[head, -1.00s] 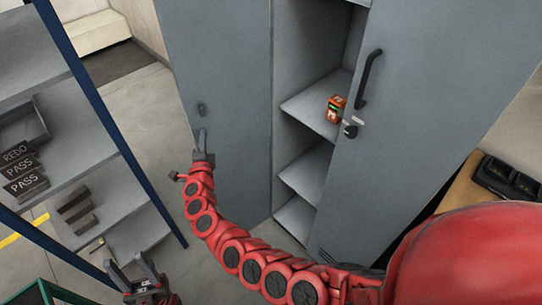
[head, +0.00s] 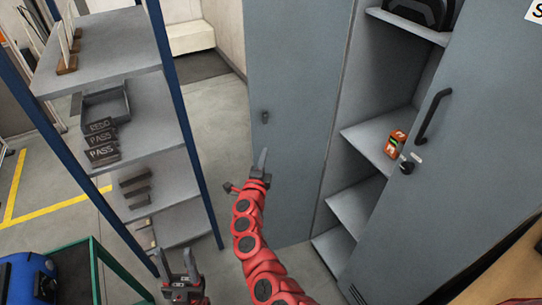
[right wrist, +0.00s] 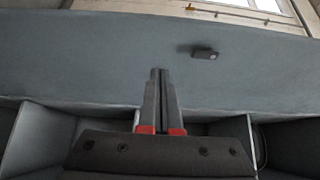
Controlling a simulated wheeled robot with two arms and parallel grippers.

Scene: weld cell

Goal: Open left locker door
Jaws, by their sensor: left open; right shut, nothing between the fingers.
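The left locker door (head: 292,150) is a tall grey panel standing swung out, with the shelved inside of the locker (head: 365,130) open to its right. A small dark catch (head: 265,116) sits near its left edge; it also shows in the right wrist view (right wrist: 205,53). My right gripper (head: 262,158) is shut and empty, in front of this door just below the catch. Its closed fingers (right wrist: 160,75) point along the grey panel in the right wrist view; I cannot tell if they touch it. My left gripper (head: 178,268) is open and empty, low beside the shelf rack.
The right locker door (head: 465,130) has a black bar handle (head: 432,118). An orange device (head: 396,144) stands on a locker shelf. A blue-posted rack (head: 205,165) with labelled blocks stands left. A green-framed cart (head: 95,262) is at lower left. Floor shows between rack and door.

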